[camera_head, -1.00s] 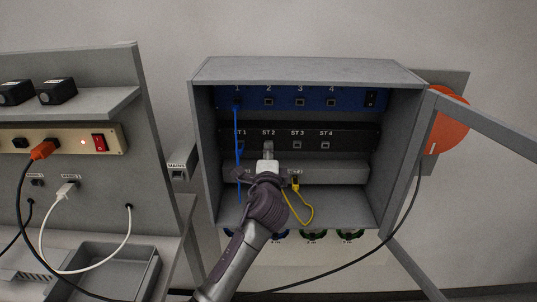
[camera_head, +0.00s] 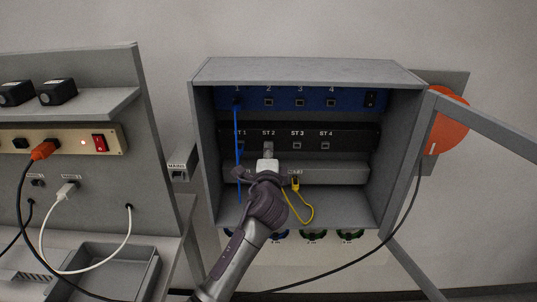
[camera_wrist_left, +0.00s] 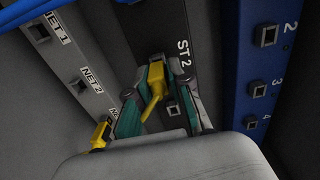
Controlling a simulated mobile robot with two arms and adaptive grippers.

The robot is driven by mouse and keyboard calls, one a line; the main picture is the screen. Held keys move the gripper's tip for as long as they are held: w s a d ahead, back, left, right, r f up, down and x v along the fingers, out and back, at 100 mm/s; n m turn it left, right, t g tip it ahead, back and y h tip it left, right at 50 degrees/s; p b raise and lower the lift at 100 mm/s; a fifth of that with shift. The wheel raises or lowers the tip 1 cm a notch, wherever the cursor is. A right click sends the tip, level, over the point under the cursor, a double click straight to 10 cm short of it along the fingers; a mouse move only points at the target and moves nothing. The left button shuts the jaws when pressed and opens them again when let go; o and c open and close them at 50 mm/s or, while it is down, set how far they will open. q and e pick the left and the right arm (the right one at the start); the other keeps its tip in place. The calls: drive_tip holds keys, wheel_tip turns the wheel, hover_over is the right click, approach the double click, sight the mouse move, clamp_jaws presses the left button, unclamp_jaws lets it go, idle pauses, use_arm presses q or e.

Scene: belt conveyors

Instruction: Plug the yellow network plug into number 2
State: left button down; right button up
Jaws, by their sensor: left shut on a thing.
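My left gripper (camera_wrist_left: 160,105) is shut on a yellow network plug (camera_wrist_left: 155,78), held at the black panel (camera_wrist_left: 165,25) by the ST 2 label. Whether the plug is in a socket I cannot tell. In the head view the left gripper (camera_head: 267,158) hides that plug. The yellow cable (camera_head: 308,214) loops down to a second yellow plug (camera_head: 295,183) in the lower grey panel, also in the wrist view (camera_wrist_left: 100,135). The blue panel's port 2 (camera_head: 269,102) looks empty, and shows in the wrist view (camera_wrist_left: 267,36). My right gripper is not in view.
The grey cabinet (camera_head: 300,72) has its door frame (camera_head: 480,125) open at right. A blue cable (camera_head: 238,140) hangs from port 1 at left. Port 3 (camera_head: 300,102) and port 4 (camera_head: 331,102) look empty. A side bench with a tray (camera_head: 105,262) stands left.

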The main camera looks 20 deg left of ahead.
use_arm(q)
drive_tip(key=shift+w+a, duration=0.15)
drive_tip(key=shift+w, duration=0.25)
drive_tip(key=c, duration=1)
unclamp_jaws()
